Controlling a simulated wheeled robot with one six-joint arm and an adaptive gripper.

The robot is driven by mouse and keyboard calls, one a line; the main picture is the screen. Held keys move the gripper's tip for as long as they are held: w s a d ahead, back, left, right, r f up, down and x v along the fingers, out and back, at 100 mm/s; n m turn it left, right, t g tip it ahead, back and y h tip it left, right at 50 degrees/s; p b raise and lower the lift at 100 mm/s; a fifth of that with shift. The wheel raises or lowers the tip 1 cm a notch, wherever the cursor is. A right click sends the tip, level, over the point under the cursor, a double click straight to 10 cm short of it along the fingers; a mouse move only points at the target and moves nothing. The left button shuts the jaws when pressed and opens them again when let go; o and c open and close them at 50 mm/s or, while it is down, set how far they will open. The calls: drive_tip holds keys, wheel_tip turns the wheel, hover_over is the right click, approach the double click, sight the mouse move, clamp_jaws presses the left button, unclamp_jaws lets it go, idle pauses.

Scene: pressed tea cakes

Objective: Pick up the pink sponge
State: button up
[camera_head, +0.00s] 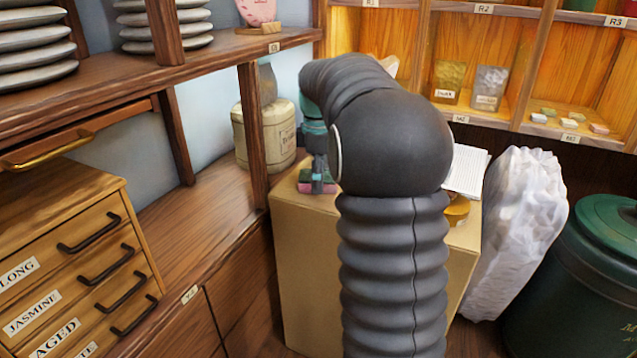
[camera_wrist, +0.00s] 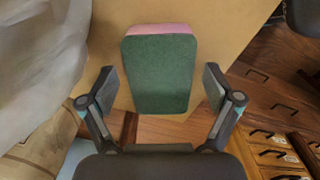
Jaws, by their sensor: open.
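The pink sponge (camera_wrist: 160,72) has a dark green face turned to the wrist camera and a pink side along its far edge. My gripper (camera_wrist: 160,84) is open, with one finger on each side of the sponge and a visible gap to both. In the head view my gripper (camera_head: 318,168) is just above the sponge, and my arm hides part of the box top.
A round tin (camera_head: 264,135) stands behind on the wooden shelf. A white paper stack (camera_head: 467,172) and an amber object (camera_head: 456,210) are at the box's right side. A crumpled white bag (camera_head: 525,225) and a green bin (camera_head: 590,270) stand further right.

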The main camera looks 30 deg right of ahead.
drive_tip(key=c, duration=0.9)
drive_tip(key=shift+o, duration=0.2)
drive_tip(key=shift+r, duration=0.1)
drive_tip(key=shift+r, duration=0.2)
wheel_tip(320, 180, up, 4)
drive_tip(key=shift+f+p, duration=0.1)
drive_tip(key=shift+p, duration=0.35)
drive_tip(key=s+d+r, duration=0.6)
drive_tip(key=s+d, duration=0.2)
drive_tip(key=shift+s+r+p, duration=0.3)
drive_tip(key=shift+r, duration=0.05)
drive_tip(key=shift+o, duration=0.4)
